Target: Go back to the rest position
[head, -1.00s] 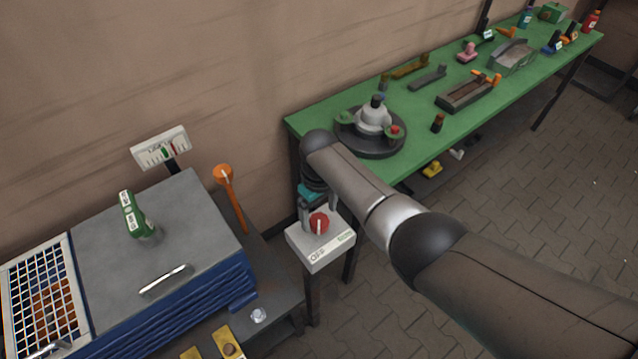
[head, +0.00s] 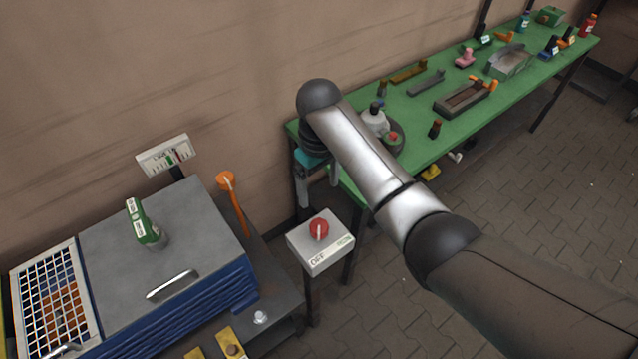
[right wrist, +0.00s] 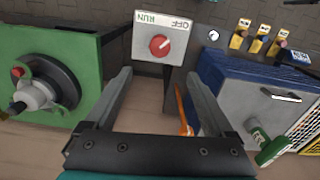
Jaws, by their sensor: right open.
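My right gripper (head: 318,192) hangs above and behind the switch box (head: 320,250), clear of it. In the right wrist view its two fingers (right wrist: 160,78) stand wide apart with nothing between them. The grey box bears a red knob (head: 318,229) with a white pointer and the labels OFF and RUN. The box also shows ahead of the fingertips in the right wrist view (right wrist: 146,46), where the knob's pointer (right wrist: 160,45) leans toward the OFF side. My left gripper is not in view.
A green bench (head: 415,130) with a round grey-and-black part (head: 375,122) stands close behind my right arm. A grey-topped blue cabinet (head: 205,245) with a green-handled item (head: 143,222) and an orange lever (head: 232,195) are at left. Paved floor at right is open.

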